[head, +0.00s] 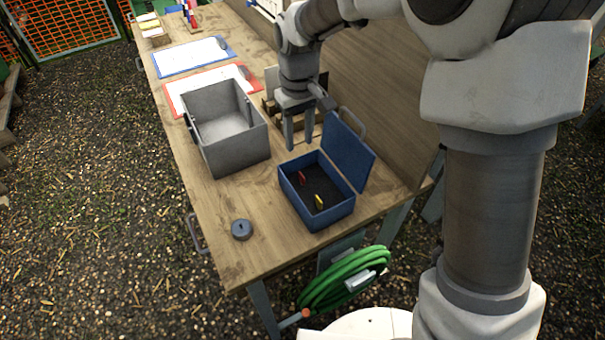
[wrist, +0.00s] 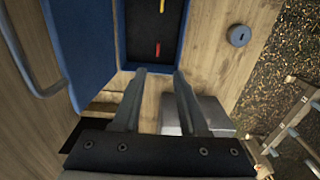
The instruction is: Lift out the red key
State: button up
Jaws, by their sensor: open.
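The red key (head: 302,177) is in the open blue box (head: 315,217), on its dark floor toward the back. It also shows in the wrist view (wrist: 158,49) as a short red bar. A yellow key (head: 319,202) is in the same box, nearer the front; it shows in the wrist view (wrist: 162,6) at the top edge. My gripper (head: 299,146) points down just behind the box, apart from the red key. In the wrist view its two fingers (wrist: 159,72) are spread with nothing between them.
The blue lid (head: 348,150) stands open on the box's right side. A grey open box (head: 236,148) stands to the left. A round grey object (head: 241,229) lies near the table's front edge. Red (head: 174,100) and blue (head: 158,71) clipboards lie farther back.

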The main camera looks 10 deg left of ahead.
send_over(302, 175)
jog(key=f, duration=0.7)
jog(key=shift+a+f, duration=0.25)
jog(key=shift+d+f, duration=0.2)
jog(key=shift+f, duration=2.5)
grip_shut()
